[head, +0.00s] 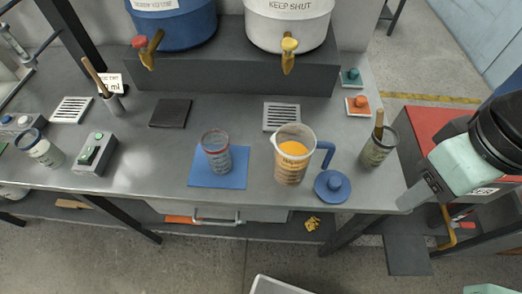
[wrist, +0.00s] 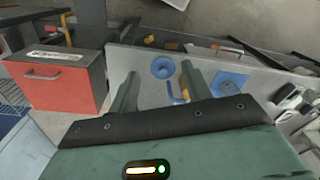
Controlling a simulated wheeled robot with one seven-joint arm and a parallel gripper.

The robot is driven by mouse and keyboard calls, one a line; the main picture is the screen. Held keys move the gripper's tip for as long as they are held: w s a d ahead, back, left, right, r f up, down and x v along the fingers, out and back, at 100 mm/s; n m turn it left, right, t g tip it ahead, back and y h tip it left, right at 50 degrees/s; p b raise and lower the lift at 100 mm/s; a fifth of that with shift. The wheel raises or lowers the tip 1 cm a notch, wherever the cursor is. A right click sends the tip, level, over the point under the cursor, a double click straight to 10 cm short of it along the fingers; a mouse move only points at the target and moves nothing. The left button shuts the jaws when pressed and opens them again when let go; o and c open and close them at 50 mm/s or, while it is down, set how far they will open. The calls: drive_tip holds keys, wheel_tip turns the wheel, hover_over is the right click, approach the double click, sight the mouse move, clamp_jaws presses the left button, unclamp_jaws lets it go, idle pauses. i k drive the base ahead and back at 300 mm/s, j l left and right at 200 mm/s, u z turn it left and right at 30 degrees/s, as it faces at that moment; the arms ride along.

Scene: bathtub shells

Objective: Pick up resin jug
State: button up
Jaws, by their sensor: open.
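The resin jug (head: 291,165) is a clear measuring jug with orange contents and a blue handle on its right side. It stands upright on the grey bench, right of the blue mat (head: 235,177). A round blue lid (head: 332,187) lies beside it at the front edge; the lid also shows in the wrist view (wrist: 163,67). My gripper (head: 411,196) is at the bench's right end, well apart from the jug. In the wrist view its two fingers (wrist: 160,88) are spread with nothing held.
A clear cup (head: 216,152) stands on the blue mat. A tool cup (head: 379,148) stands between the jug and my gripper. Two large drums, blue (head: 174,25) and white (head: 288,22), sit on a raised shelf behind. A red cabinet (wrist: 50,85) stands beside the bench.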

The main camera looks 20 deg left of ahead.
sight(295, 142)
drive_tip(key=k+l, duration=0.1)
drive_tip(key=k, duration=0.3)
drive_tip(key=k+l+u, duration=0.15)
drive_tip(key=k, duration=0.3)
drive_tip(key=u, duration=1.4)
